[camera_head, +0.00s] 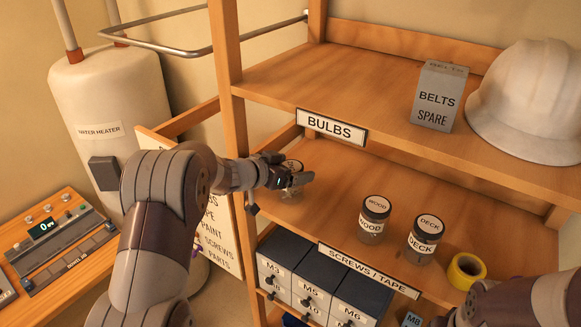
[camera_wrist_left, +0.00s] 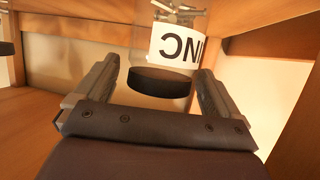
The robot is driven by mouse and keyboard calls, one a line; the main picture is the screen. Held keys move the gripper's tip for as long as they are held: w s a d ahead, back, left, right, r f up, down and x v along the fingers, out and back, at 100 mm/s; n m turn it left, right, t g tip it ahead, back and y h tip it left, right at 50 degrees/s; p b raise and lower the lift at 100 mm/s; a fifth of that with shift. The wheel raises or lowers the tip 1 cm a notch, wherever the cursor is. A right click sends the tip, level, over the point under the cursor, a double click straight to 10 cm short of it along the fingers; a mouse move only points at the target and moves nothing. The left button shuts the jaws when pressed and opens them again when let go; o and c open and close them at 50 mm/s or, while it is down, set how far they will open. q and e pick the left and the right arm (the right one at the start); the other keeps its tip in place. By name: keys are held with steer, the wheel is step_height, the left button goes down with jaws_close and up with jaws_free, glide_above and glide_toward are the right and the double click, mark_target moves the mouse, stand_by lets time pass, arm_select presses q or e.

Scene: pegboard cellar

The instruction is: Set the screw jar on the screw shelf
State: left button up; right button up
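The screw jar (camera_head: 292,191) stands at the left end of the screw shelf (camera_head: 330,185), mostly hidden behind my left gripper (camera_head: 296,181). In the left wrist view the jar (camera_wrist_left: 176,45) appears upside down, with a dark lid and a white label whose visible letters seem to read "INC". My left gripper's fingers (camera_wrist_left: 158,82) lie either side of the lid, with a gap at the left finger, so it looks open. The shelf's front label reads "SCREWS / TAPE". Part of my right arm shows at the lower right; its fingers cannot be made out.
A WOOD jar (camera_head: 374,220) and a DECK jar (camera_head: 425,240) stand further right on the shelf, then a yellow tape roll (camera_head: 466,271). The BULBS shelf (camera_head: 310,80) above holds a BELTS box (camera_head: 438,97) and a white helmet (camera_head: 530,105). A wooden post (camera_head: 228,60) is close left.

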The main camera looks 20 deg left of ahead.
arm_select(q)
steer(key=shift+s+r, duration=0.2)
steer(key=shift+s, duration=0.05)
steer(key=b+v, duration=0.4)
steer(key=v, duration=0.8)
steer(key=shift+w, duration=0.1)
steer(key=shift+f, duration=0.1)
